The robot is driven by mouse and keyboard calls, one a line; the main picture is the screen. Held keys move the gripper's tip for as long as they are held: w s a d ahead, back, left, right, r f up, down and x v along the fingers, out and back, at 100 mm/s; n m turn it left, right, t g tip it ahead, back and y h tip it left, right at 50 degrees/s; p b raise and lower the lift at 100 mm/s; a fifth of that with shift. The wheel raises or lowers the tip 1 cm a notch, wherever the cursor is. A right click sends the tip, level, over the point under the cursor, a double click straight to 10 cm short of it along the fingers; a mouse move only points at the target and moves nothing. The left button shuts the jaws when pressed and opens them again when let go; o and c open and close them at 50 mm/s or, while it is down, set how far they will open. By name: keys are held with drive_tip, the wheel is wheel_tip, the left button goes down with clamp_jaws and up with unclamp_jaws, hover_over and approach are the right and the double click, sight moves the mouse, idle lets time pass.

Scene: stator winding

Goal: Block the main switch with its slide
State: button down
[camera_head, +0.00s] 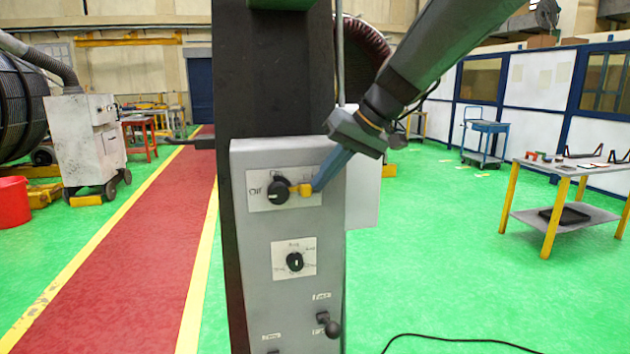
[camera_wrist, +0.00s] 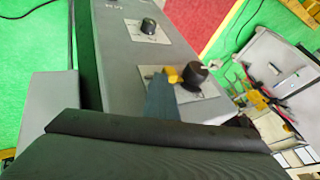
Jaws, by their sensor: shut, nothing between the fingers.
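The main switch is a black rotary knob (camera_head: 278,191) on a white plate (camera_head: 262,204) at the top of the grey control cabinet. A yellow slide (camera_head: 303,189) sits just right of the knob, its left end at or against the knob. My gripper (camera_head: 318,186) is shut and empty, with its blue fingertips at the right end of the slide. In the wrist view the blue fingers (camera_wrist: 160,98) meet the yellow slide (camera_wrist: 172,75) beside the black knob (camera_wrist: 194,76). I cannot tell whether the fingertips touch the slide.
A second selector knob (camera_head: 295,262) is lower on the cabinet (camera_head: 262,270), with a black ball lever (camera_head: 332,328) below it. A dark column (camera_head: 228,100) stands behind the cabinet. A table (camera_head: 575,172) with small parts stands right. Green floor is clear between them, except for a black cable (camera_head: 450,338).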

drive_tip(key=shift+a, duration=0.1)
drive_tip(key=d, duration=0.2)
drive_tip(key=w+d, duration=0.1)
drive_tip(key=d, duration=0.1)
drive_tip(key=shift+d+b, duration=0.25)
drive_tip(key=shift+b, duration=0.1)
drive_tip(key=b+v, duration=0.2)
drive_tip(key=v, duration=0.8)
drive_tip(key=shift+a, duration=0.2)
drive_tip(key=shift+f, duration=0.1)
